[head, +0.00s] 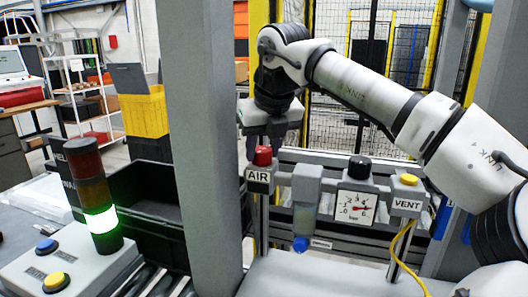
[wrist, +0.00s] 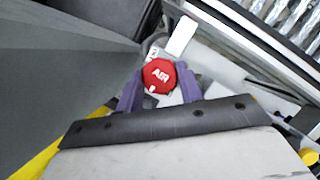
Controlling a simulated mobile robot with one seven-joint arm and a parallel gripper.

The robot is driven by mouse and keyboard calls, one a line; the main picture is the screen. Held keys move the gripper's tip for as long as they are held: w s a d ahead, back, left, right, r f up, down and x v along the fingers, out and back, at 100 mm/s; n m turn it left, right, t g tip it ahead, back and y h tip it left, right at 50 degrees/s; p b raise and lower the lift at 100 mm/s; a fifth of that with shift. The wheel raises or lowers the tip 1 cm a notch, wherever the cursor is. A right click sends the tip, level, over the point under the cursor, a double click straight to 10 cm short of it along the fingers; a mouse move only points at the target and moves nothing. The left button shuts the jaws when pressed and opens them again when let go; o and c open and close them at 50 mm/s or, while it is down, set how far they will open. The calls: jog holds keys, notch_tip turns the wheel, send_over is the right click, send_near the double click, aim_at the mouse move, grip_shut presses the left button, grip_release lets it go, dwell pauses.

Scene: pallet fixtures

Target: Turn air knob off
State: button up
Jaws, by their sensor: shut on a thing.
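The air knob (head: 263,156) is a small red knob on top of a post, above a label reading AIR (head: 258,176). In the wrist view the red knob (wrist: 159,75) shows from above, with white AIR lettering and a white mark near its lower edge. My gripper (head: 265,142) points down over the knob. In the wrist view its two purple fingers (wrist: 160,88) stand on either side of the knob, shut on it. The finger contact is partly hidden in the head view.
A pressure gauge (head: 356,206) with a black knob (head: 359,167) and a yellow VENT button (head: 409,179) stand to the right. A grey column (head: 204,130) stands close on the left. A signal tower (head: 101,215) glows green. A yellow hose (head: 402,250) hangs below VENT.

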jog(key=shift+a+r+m+t+h, duration=0.15)
jog(key=shift+m+h, duration=0.2)
jog(key=shift+m, duration=0.5)
jog(key=shift+f+m+t+h, duration=0.15)
jog(key=shift+m+h, duration=0.2)
jog(key=shift+m, duration=0.5)
jog(key=shift+r, duration=0.1)
jog(key=o, duration=1)
jog(key=v, duration=1.3)
jog(key=shift+s+r+p, duration=0.15)
jog(key=shift+r+p, duration=0.2)
